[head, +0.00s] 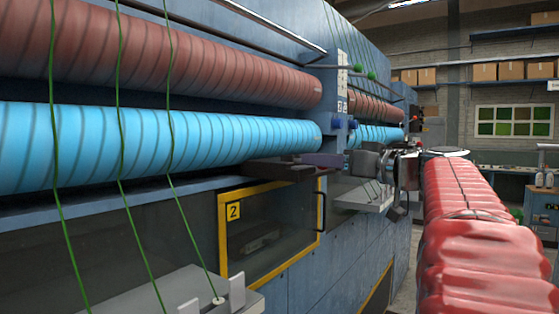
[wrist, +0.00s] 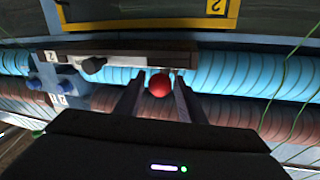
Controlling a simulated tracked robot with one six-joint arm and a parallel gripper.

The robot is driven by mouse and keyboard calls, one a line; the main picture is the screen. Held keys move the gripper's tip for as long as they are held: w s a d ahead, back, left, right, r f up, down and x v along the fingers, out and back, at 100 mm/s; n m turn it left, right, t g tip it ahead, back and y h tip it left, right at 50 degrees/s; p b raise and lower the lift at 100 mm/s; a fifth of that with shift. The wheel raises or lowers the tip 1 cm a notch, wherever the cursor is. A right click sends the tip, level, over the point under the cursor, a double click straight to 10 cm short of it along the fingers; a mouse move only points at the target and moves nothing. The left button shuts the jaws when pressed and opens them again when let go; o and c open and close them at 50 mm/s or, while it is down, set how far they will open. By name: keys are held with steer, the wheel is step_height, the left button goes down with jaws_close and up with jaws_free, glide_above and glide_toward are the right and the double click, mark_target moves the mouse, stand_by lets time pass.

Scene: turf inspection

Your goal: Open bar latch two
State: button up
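The fingers are apart, with small gaps seeming to show on both sides of the ball. In the head view the dark bar (head: 283,168) lies level below the blue roller, and my gripper (head: 318,160) reaches it from the right. The ball is hidden there.
A yellow-framed window (head: 223,250) marked 2 is below the bar. The blue roller (head: 150,145) and brown roller (head: 200,65) run close above. Green yarns (head: 120,150) hang at left. A grey ledge (head: 362,198) stands out beneath my wrist.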

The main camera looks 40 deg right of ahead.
jaws_close()
steer(key=shift+a, duration=0.1)
